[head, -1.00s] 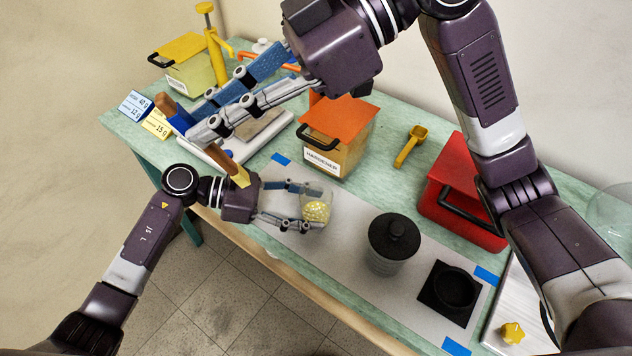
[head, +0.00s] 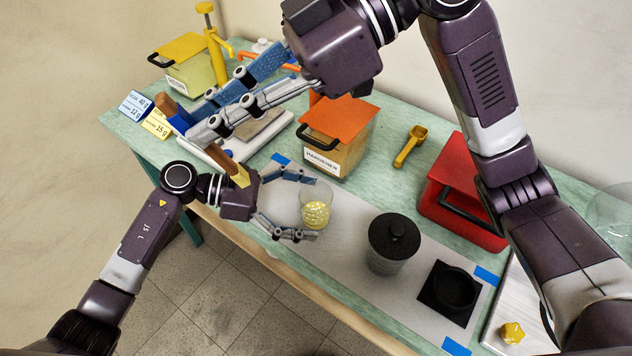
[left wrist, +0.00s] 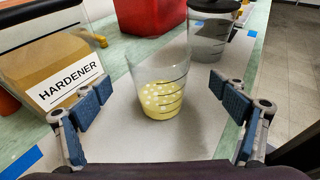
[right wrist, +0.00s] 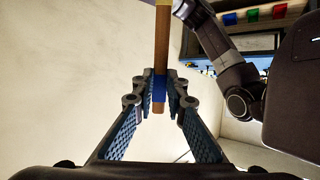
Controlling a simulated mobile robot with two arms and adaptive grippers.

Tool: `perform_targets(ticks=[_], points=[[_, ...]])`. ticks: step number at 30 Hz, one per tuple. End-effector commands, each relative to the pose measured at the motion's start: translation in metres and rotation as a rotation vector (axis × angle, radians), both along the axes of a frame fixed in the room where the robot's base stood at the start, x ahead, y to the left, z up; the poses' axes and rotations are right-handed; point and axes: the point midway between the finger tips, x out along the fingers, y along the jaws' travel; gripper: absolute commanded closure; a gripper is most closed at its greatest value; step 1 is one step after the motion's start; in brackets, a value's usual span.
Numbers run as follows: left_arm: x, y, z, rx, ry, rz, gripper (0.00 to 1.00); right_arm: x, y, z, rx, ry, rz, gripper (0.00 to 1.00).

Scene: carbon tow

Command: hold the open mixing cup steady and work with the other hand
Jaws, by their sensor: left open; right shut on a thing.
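The open mixing cup (head: 316,207) is clear, with dark marks and pale yellow contents with whitish spots. It stands upright on the grey mat (head: 345,247) and also shows in the left wrist view (left wrist: 158,85). My left gripper (head: 306,207) is open, its fingers spread on either side of the cup, with gaps visible in the left wrist view. My right gripper (head: 190,120) is shut on a wooden stick (head: 228,163) with a blue band and a yellowish end. The stick also shows in the right wrist view (right wrist: 161,50), raised above the table's left part.
The hardener box (head: 338,140) with an orange lid stands behind the cup. A dark-lidded container (head: 393,240), a black round holder (head: 452,290) and a red box (head: 455,195) stand to the right. A yellow scoop (head: 410,146) lies at the back. The scale (head: 222,158) is partly hidden beneath my right gripper.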

Motion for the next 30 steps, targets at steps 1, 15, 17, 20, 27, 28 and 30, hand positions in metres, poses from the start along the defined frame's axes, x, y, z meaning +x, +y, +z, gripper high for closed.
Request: perform_targets(ticks=[1,15,17,20,27,28,30], points=[[0.0,0.0,0.0,0.0,0.0,0.0,0.07,0.0,0.0,0.0,0.0,0.0,0.0,1.0],[0.0,0.023,0.006,0.003,0.0,0.001,0.07,0.0,0.0,0.0,0.0,0.0,0.0,1.0],[0.0,0.029,0.008,0.003,0.0,0.001,0.07,0.0,0.0,0.0,0.0,0.0,0.0,1.0],[0.0,0.041,0.012,0.003,0.0,0.002,0.07,0.0,0.0,0.0,0.0,0.0,0.0,1.0],[0.0,0.067,0.02,0.003,0.0,0.001,0.07,0.0,0.0,0.0,0.0,0.0,0.0,1.0],[0.0,0.07,0.021,0.003,0.0,0.001,0.07,0.0,0.0,0.0,0.0,0.0,0.0,1.0],[0.0,0.074,0.023,0.001,0.0,0.0,0.07,0.0,0.0,0.0,0.0,0.0,0.0,1.0]])
